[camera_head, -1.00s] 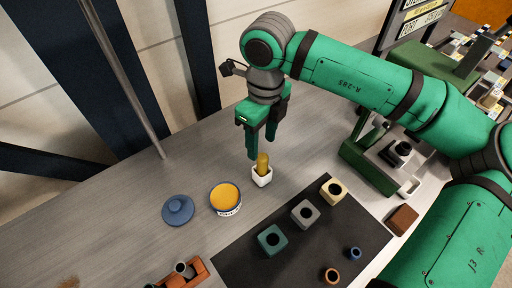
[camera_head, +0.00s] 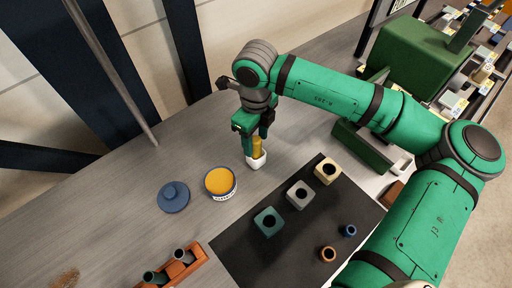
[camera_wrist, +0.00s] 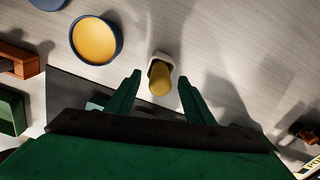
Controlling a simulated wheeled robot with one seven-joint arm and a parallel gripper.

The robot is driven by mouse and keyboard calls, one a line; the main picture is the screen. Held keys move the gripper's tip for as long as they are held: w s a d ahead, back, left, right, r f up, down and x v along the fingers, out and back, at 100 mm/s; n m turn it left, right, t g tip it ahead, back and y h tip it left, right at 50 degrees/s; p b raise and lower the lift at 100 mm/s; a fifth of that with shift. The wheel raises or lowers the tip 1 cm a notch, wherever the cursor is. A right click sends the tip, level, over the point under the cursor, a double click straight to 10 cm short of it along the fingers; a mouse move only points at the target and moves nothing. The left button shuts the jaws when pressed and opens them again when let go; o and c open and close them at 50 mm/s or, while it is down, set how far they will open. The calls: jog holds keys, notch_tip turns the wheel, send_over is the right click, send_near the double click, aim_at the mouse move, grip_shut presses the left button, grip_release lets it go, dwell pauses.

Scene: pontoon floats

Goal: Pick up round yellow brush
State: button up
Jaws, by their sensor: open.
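The round yellow brush (camera_head: 257,146) stands upright in a small white holder (camera_head: 257,162) on the grey bench. In the wrist view the brush (camera_wrist: 160,80) shows from above as a yellow rounded end in the white holder (camera_wrist: 161,58). My gripper (camera_head: 257,148) is open and close above the holder. In the wrist view its fingers (camera_wrist: 160,88) lie left and right of the brush, with a gap on each side. Neither finger appears to touch it. In the head view the fingers partly hide the brush.
An open tin of yellow stuff (camera_head: 220,182) and a blue lid (camera_head: 173,196) are left of the holder. A dark mat (camera_head: 290,240) with several square blocks lies in front. A green machine (camera_head: 362,146) stands right. An orange rack (camera_head: 182,268) is at front left.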

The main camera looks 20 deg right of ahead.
jog(key=shift+f, duration=0.35)
jog(key=shift+c, duration=0.2)
jog(key=c, duration=1.1)
jog(key=shift+r, duration=0.1)
notch_tip(320, 180, up, 28)
jog(key=shift+f, duration=0.1)
